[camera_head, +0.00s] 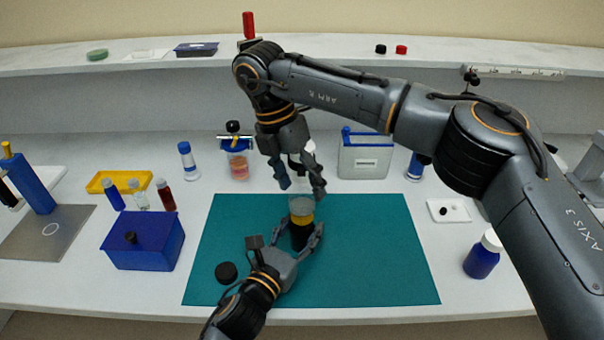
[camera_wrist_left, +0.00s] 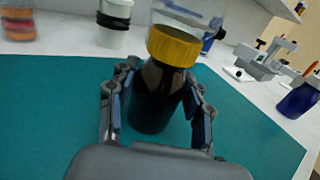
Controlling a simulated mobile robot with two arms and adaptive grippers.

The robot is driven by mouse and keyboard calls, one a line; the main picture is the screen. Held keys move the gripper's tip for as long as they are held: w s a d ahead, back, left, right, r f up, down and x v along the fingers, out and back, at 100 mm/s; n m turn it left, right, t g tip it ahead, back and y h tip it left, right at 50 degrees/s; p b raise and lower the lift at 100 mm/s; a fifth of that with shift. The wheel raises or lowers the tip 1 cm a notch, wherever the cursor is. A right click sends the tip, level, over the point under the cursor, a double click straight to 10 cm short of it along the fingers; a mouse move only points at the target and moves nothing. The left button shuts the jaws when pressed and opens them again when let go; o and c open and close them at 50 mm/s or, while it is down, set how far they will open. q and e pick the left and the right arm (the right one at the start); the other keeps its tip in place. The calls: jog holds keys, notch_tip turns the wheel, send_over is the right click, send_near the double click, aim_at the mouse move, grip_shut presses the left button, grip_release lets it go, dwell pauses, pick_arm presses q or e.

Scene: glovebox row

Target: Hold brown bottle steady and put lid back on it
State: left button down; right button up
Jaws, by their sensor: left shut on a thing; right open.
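The brown bottle (camera_head: 299,236), very dark, stands upright on the teal mat (camera_head: 370,245). My left gripper (camera_head: 300,232) is shut around its body, with a finger on each side in the left wrist view (camera_wrist_left: 155,98). A yellow collar (camera_wrist_left: 174,46) with a clear cylinder (camera_wrist_left: 190,12) above it appears at the bottle's top; I cannot tell how they join. My right gripper (camera_head: 302,187) is open above the bottle, its fingers pointing down beside the clear part. A round black lid (camera_head: 226,272) lies on the mat, left of my left gripper.
A blue box (camera_head: 143,243) with a black knob stands left of the mat. Small vials and a yellow tray (camera_head: 101,184) are behind it. A grey caddy (camera_head: 364,160) stands at the back. A blue bottle (camera_head: 481,259) is at right. The mat's right half is clear.

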aim_at(302, 196)
jog(key=n, duration=0.4)
jog(key=shift+r+n+y, duration=0.15)
jog(key=shift+n+y, duration=0.15)
jog(key=shift+n, duration=0.1)
jog(key=n, duration=0.4)
jog(key=shift+d+r+n, duration=0.1)
jog(key=shift+r+n, duration=0.05)
jog(key=shift+n, duration=0.25)
jog(key=n, duration=0.4)
jog(key=n+y, duration=0.1)
jog(key=n, duration=0.1)
jog(key=shift+r+n, duration=0.3)
jog(key=shift+n, duration=0.1)
jog(key=n, duration=0.6)
jog(key=shift+s+d+r+n+t+y, duration=0.1)
jog(key=shift+s+r+n+t+y, duration=0.05)
jog(key=shift+r+n+t+y, duration=0.2)
jog(key=n, duration=0.7)
jog(key=shift+s+r+y, duration=0.2)
jog(key=shift+r+y, duration=0.05)
jog(key=shift+y, duration=0.1)
jog(key=shift+f, duration=4)
